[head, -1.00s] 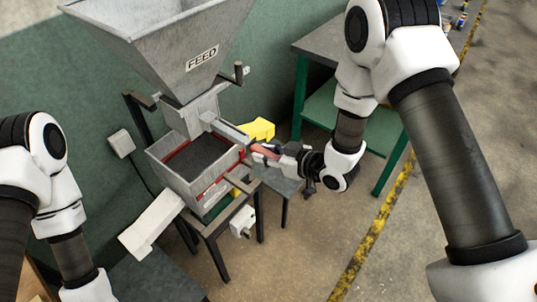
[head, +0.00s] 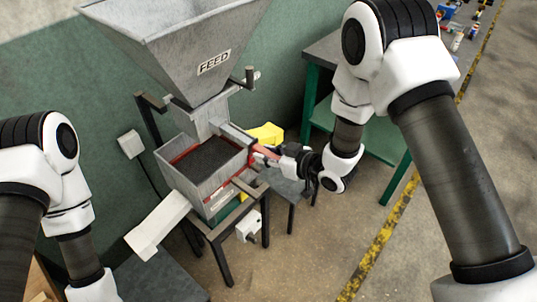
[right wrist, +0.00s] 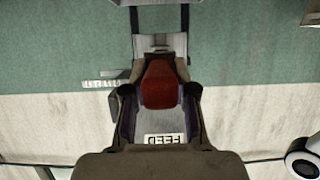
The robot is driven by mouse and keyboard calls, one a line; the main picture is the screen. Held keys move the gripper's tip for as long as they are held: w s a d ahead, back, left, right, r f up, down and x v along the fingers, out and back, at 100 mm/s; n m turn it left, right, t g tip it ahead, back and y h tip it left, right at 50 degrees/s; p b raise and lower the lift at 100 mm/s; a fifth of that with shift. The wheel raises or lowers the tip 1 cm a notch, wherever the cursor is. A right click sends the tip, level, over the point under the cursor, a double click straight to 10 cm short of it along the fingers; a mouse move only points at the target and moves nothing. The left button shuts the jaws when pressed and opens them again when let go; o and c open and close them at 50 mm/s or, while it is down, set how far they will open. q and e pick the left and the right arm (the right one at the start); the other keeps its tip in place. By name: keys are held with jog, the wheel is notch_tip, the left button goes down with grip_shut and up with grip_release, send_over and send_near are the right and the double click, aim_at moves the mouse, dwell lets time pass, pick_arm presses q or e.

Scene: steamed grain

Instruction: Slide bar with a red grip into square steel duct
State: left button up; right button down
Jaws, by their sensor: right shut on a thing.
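The square steel duct (head: 236,134) juts from the grey machine, below the hopper, in the head view. My right gripper (head: 274,158) is shut on the red grip (head: 262,152) of the bar, right at the duct's outer end. The bar's far part is hidden, so I cannot tell how much of it sits inside the duct. In the right wrist view the red grip (right wrist: 160,84) lies between my fingers, pointing toward a grey steel part beyond. My left arm shows at the left, with its gripper out of frame.
A grey hopper marked FEED (head: 180,45) stands above a tray of dark grain (head: 207,162). A yellow part (head: 266,134) is just behind the duct. A pale chute (head: 157,224) slopes down left. A green-legged table (head: 325,48) stands at back right.

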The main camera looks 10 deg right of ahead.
aim_at(240, 136)
jog(key=shift+w+a, duration=0.75)
jog(key=shift+w, duration=0.2)
jog(key=shift+w+a, duration=0.7)
jog(key=shift+w, duration=0.25)
jog(key=shift+w+a+b, duration=0.4)
jog(key=shift+w+a, duration=1)
jog(key=shift+w, duration=0.3)
jog(key=shift+w+a+r, duration=0.1)
jog(key=shift+w+a, duration=0.55)
jog(key=shift+w, duration=0.2)
dwell(1.1)
jog(key=c, duration=0.8)
grip_release()
jog(key=shift+c, duration=0.2)
